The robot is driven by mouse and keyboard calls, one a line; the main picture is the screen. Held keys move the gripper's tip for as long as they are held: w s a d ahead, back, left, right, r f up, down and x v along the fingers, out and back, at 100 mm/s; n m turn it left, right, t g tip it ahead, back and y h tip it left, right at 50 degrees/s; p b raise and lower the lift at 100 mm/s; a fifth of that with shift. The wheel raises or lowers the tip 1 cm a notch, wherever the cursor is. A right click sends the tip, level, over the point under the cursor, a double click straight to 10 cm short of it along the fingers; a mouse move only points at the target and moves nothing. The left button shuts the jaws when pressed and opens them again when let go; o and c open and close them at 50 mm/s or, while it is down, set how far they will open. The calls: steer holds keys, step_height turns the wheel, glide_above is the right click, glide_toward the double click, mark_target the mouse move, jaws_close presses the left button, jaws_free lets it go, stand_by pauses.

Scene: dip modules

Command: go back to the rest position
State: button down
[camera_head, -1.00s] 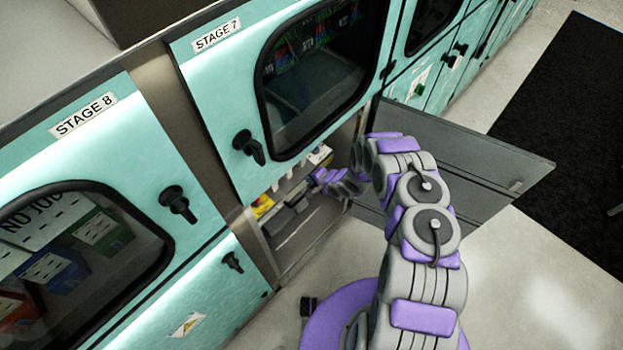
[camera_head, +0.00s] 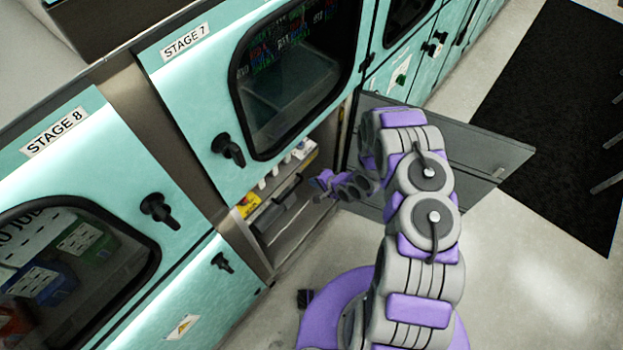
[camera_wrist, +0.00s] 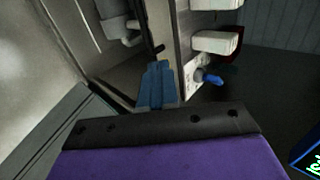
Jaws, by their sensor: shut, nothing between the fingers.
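My gripper (camera_head: 322,183) is at the mouth of the open lower compartment under the Stage 7 door (camera_head: 190,120). It is small and partly hard to make out in the head view. In the wrist view its blue fingers (camera_wrist: 157,85) are together with nothing seen between them. Beside the fingers is a pale panel with white blocks (camera_wrist: 215,42) and a blue knob (camera_wrist: 208,77). My arm reaches from the lower right to the compartment.
The lower compartment's grey door (camera_head: 470,150) stands open to the right of my arm. The compartment holds a yellow item (camera_head: 248,204) and a dark rail. Stage 8 (camera_head: 85,165) is closed at left. Floor at lower right is clear, with a black mat (camera_head: 560,110) beyond.

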steer(key=w+d+r+n+h+b, duration=0.1)
steer(key=w+d+r+h, duration=0.15)
steer(key=d+r, duration=0.35)
steer(key=w+d+r+n+h+b, duration=0.1)
steer(key=d+r+h, duration=0.2)
steer(key=d+r, duration=0.35)
steer(key=s+d+r+n+g+h+b, duration=0.1)
steer(key=s+d+r+g+h, duration=0.2)
steer(key=d+r, duration=0.65)
steer(key=s+a+r+n+g+b, duration=0.1)
steer(key=s+a+r+b, duration=0.15)
steer(key=s+r, duration=0.8)
steer(key=s+a+r+n+g+b, duration=0.1)
steer(key=s+a+r+g, duration=0.15)
steer(key=s+r, duration=0.8)
steer(key=s+a+f+n+g+y, duration=0.1)
steer(key=s+a+n, duration=0.2)
steer(key=s, duration=1.3)
steer(key=shift+s+a+b, duration=0.35)
steer(key=shift+s+a, duration=0.05)
steer(key=shift+a, duration=0.8)
